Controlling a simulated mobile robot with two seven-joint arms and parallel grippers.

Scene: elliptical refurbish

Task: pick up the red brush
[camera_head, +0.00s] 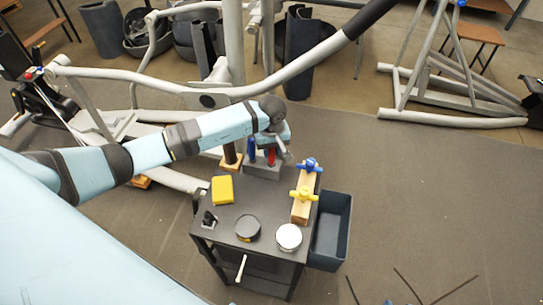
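A red handle, likely the red brush (271,157), stands upright in a grey holder (262,171) at the back of the small dark cart. A blue handle (252,148) stands beside it on the left. My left arm reaches in from the left, and my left gripper (284,152) is pointed down close to the red handle, at its right side in the picture. The wrist hides the top of the handle. The fingers are too small and covered to show whether they are open or touching it. My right gripper is out of view.
The cart top (259,205) carries a yellow sponge (222,189), two round tins (289,236), and a wooden block with yellow (304,194) and blue (311,164) clamps. A dark bin (331,232) hangs on its right side. Exercise machines stand behind. Floor at right is mostly clear.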

